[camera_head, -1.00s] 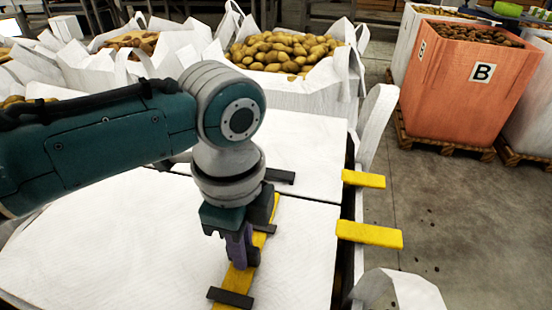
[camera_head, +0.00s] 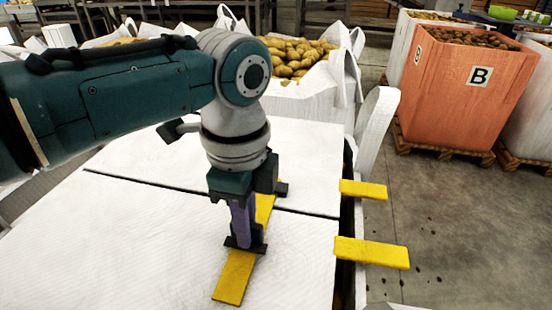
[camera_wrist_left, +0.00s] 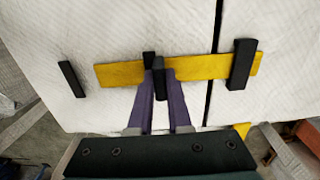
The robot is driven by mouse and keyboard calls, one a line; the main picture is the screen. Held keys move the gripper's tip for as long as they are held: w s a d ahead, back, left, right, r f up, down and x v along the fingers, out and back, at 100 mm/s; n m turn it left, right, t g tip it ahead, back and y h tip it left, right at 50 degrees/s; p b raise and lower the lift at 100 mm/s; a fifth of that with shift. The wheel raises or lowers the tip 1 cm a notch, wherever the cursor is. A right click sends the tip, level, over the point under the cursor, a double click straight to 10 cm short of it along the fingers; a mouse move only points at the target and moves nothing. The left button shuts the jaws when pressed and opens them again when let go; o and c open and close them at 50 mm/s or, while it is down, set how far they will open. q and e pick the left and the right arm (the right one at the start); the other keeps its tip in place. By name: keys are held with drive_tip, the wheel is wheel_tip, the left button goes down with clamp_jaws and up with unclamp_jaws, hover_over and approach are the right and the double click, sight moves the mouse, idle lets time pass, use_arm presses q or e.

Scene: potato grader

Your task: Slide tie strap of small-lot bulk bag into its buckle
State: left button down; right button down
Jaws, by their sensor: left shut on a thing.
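The yellow tie strap (camera_head: 235,276) lies along the white bag surface (camera_head: 170,240); it also shows in the left wrist view (camera_wrist_left: 120,74). My left gripper (camera_head: 245,243) points down on the strap. Its dark fingertips (camera_wrist_left: 155,66) are shut on the strap around its middle. Toward the strap's far end, a dark buckle bar (camera_wrist_left: 240,64) crosses over it, past the seam. It shows behind the gripper in the head view (camera_head: 282,188). A second dark bar (camera_wrist_left: 71,79) lies off the strap's other end, with a small gap between. My right gripper is out of view.
Two yellow flaps (camera_head: 363,189) stick out past the bag's right edge, with a white loop (camera_head: 375,130) near them. Potato-filled bags (camera_head: 300,58) stand behind. An orange box marked B (camera_head: 455,95) stands on a pallet at right. The floor between is clear.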

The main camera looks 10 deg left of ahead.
use_arm(q)
drive_tip(key=c, duration=0.8)
unclamp_jaws()
drive_tip(key=shift+w, duration=0.15)
drive_tip(key=shift+c, duration=0.2)
wheel_tip(320, 180, up, 10)
drive_tip(key=p, duration=0.3)
